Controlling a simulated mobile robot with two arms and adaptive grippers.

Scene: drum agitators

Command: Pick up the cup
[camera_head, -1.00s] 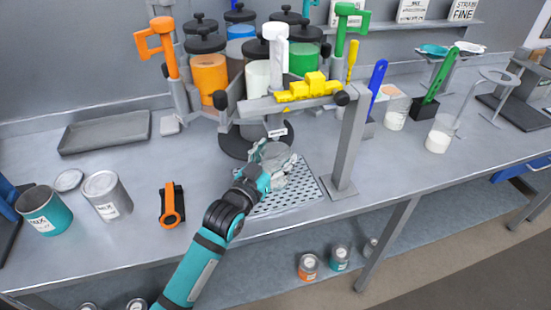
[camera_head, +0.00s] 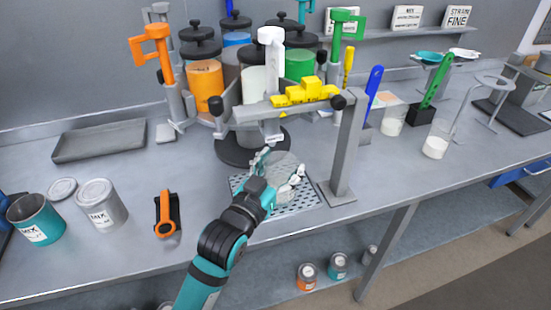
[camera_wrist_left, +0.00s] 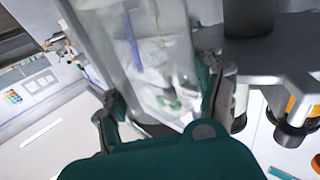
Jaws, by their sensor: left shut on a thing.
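The cup (camera_head: 284,162) is clear and see-through. It is above the perforated drip tray (camera_head: 305,199), in front of the drum stand. My left gripper (camera_head: 277,172) is around the cup, with a finger on each side. In the left wrist view the cup (camera_wrist_left: 140,50) fills the middle, between the two fingers of my left gripper (camera_wrist_left: 155,95), which is shut on it. I cannot tell whether the cup's base touches the tray, as the gripper hides it. My right gripper is not in view.
A grey post (camera_head: 347,150) of the yellow-marked frame stands close on the right. Colored drums (camera_head: 205,82) stand behind. An orange-handled tool (camera_head: 166,214), a grey can (camera_head: 102,204) and a teal can (camera_head: 36,219) are on the left. The bench between tool and tray is clear.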

